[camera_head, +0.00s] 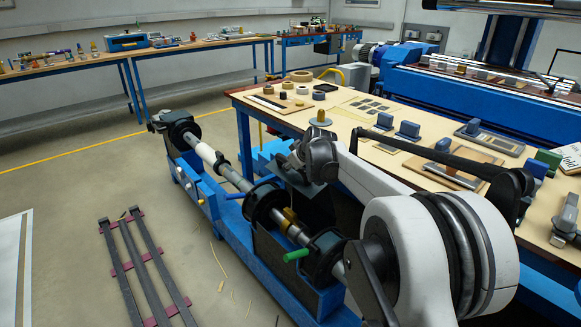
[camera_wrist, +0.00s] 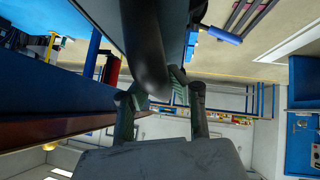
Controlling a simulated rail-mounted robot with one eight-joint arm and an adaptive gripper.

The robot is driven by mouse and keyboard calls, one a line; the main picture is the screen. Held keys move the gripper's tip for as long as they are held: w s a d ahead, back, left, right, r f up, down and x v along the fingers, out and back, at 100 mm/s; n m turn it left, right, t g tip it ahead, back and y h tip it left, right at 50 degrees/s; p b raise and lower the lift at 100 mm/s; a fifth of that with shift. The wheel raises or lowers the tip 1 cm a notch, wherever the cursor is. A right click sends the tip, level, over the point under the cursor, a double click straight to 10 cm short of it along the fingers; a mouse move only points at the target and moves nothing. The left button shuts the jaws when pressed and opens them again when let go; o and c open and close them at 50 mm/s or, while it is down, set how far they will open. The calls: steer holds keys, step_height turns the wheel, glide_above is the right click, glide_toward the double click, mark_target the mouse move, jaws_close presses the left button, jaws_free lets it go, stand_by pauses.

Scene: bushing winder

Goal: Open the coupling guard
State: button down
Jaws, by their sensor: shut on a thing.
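The bushing winder (camera_head: 235,215) is a long blue machine with a grey shaft along it. A yellow coupling piece (camera_head: 289,220) shows on the shaft between dark housings. My gripper (camera_head: 290,163) is above the machine's table-side edge, behind the shaft. In the wrist view my gripper (camera_wrist: 160,103) has its two dark fingers closed around a smooth dark curved bar, seemingly part of the coupling guard (camera_wrist: 145,45). In the head view my wrist and gripper hide much of that part, so I cannot tell how far the guard is open.
A green handle (camera_head: 296,254) sticks out on the machine's near side. A wooden-topped workbench (camera_head: 345,125) with blocks and tools stands close behind my arm. A dark rack (camera_head: 140,262) lies on the floor at left. The floor beyond it is clear.

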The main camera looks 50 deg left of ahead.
steer(key=shift+s+a+r, duration=0.1)
steer(key=shift+s+r, duration=0.05)
steer(key=shift+r, duration=0.05)
steer(key=c, duration=2.1)
jaws_free()
steer(key=o, duration=0.3)
steer(key=shift+s+r, duration=0.1)
steer(key=shift+r, duration=0.05)
steer(key=shift+o, duration=1.2)
steer(key=shift+d, duration=0.2)
steer(key=v, duration=1.1)
steer(key=shift+d+r, duration=0.2)
steer(key=shift+r, duration=0.05)
steer(key=shift+d, duration=0.1)
